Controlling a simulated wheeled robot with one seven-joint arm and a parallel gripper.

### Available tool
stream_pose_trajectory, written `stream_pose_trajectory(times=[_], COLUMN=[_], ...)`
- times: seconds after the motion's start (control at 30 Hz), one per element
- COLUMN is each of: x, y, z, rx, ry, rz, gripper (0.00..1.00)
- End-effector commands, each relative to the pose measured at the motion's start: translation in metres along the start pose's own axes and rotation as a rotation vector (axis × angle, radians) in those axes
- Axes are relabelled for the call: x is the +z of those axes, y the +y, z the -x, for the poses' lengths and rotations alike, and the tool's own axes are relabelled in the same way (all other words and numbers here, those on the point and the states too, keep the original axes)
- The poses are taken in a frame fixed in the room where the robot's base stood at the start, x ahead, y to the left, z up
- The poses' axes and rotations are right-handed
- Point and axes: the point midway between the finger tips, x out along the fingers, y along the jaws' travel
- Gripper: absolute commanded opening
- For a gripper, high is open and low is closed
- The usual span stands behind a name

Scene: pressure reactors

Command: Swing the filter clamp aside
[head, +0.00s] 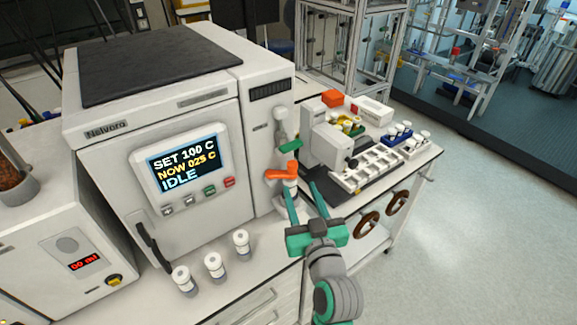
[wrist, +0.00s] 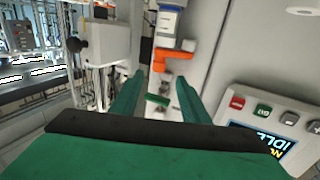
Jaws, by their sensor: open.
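The orange lever (head: 281,174), which looks like the filter clamp, sits on a small column at the right front of the Nelvora machine. It points left in the head view and shows upside down in the wrist view (wrist: 178,54). A green handle (head: 290,146) sits above it on the same column and also shows in the wrist view (wrist: 157,101). My gripper (head: 300,189) is open in front of the column, its fingers spread and pointing at it. In the wrist view, nothing shows between the fingertips (wrist: 158,88) in contact; the exact gap to the lever is unclear.
The white Nelvora machine (head: 115,150) reads IDLE, with its screen left of the column. Several white-capped bottles (head: 214,264) stand at the bench front. A white instrument (head: 330,140) with a vial tray (head: 362,178) stands close on the right. Open floor lies right.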

Motion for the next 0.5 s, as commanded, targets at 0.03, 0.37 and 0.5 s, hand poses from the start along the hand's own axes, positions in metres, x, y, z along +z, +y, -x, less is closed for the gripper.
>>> stream_pose_trajectory(times=[0.03,0.37,0.5], x=[-0.001,-0.001,-0.001], y=[0.001,0.001,0.000], z=[-0.003,-0.050,-0.074], rx=[0.000,0.000,-0.001], ry=[0.001,0.001,0.001], rz=[0.001,0.001,0.001], gripper=[0.42,0.42,0.42])
